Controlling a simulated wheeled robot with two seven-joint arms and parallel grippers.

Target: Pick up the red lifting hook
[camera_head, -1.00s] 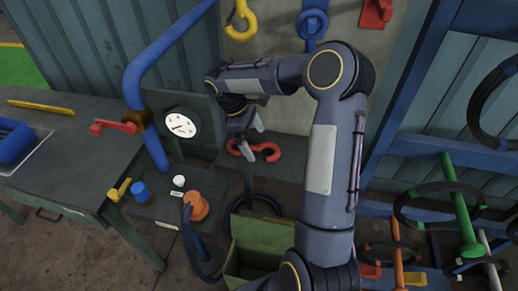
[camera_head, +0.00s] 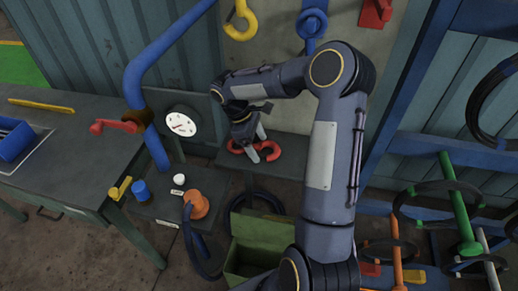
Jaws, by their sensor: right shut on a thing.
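The red lifting hook (camera_head: 271,151) lies on a small dark shelf (camera_head: 292,164) below the wall panel. Part of it is hidden behind my gripper's fingers. My right gripper (camera_head: 262,150) reaches down onto the hook from above. Its fingers are shut on the hook, which still appears to be at shelf level. My left gripper is not in view.
A yellow hook (camera_head: 242,20) and a blue hook (camera_head: 312,24) hang on the wall panel above. A gauge (camera_head: 181,124) and a blue pipe (camera_head: 150,60) stand to the left. A green open box (camera_head: 258,243) sits below the shelf. Racks with cable coils fill the right.

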